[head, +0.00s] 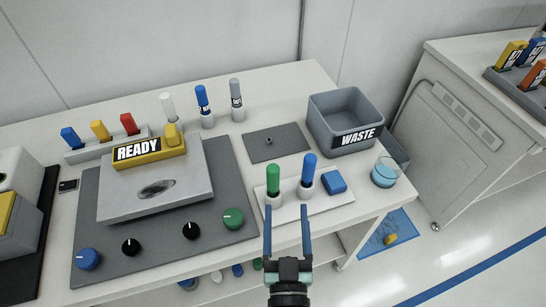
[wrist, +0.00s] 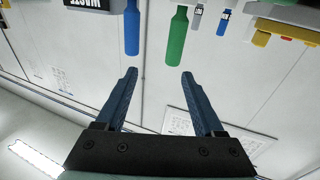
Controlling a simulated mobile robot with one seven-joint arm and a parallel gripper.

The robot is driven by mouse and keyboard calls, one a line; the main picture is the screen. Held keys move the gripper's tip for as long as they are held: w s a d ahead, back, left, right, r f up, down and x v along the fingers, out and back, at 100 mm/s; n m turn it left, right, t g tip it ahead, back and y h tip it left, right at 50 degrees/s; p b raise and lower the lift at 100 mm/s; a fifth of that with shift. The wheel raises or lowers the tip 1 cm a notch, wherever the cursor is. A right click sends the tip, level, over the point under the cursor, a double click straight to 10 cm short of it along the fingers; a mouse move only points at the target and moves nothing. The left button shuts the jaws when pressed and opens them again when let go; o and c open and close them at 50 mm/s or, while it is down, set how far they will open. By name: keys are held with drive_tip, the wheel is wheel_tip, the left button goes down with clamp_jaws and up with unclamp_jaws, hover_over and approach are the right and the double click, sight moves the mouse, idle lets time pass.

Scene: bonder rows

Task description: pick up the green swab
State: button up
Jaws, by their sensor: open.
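The green swab (head: 273,179) stands upright in a small white holder on a white tray (head: 335,201) near the table's front edge. A blue swab (head: 309,168) stands in a similar holder just to its right. My gripper (head: 286,210) is open and empty in front of the two swabs, its fingers pointing towards them. In the wrist view, which looks upside down, the green swab (wrist: 177,36) is beyond the fingertips of my gripper (wrist: 159,74), near the right finger. The blue swab (wrist: 132,28) is beyond the left finger. Neither swab is touched there.
A blue block (head: 333,182) lies on the tray's right end. A glass of blue liquid (head: 384,174) stands at the right edge, below a grey WASTE bin (head: 340,112). Left is a machine with a yellow READY sign (head: 138,150) and knobs. A grey plate (head: 277,143) lies behind the swabs.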

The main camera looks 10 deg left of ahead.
sight(273, 180)
drive_tip(key=shift+g+y, duration=0.3)
drive_tip(key=shift+g, duration=0.2)
drive_tip(key=x, duration=0.3)
drive_tip(key=a+p+x, duration=0.1)
drive_tip(key=x, duration=0.3)
drive_tip(key=a+x, duration=0.1)
drive_tip(key=x, duration=0.2)
drive_tip(key=shift+w+f, duration=0.1)
drive_tip(key=shift+f, duration=0.1)
clamp_jaws()
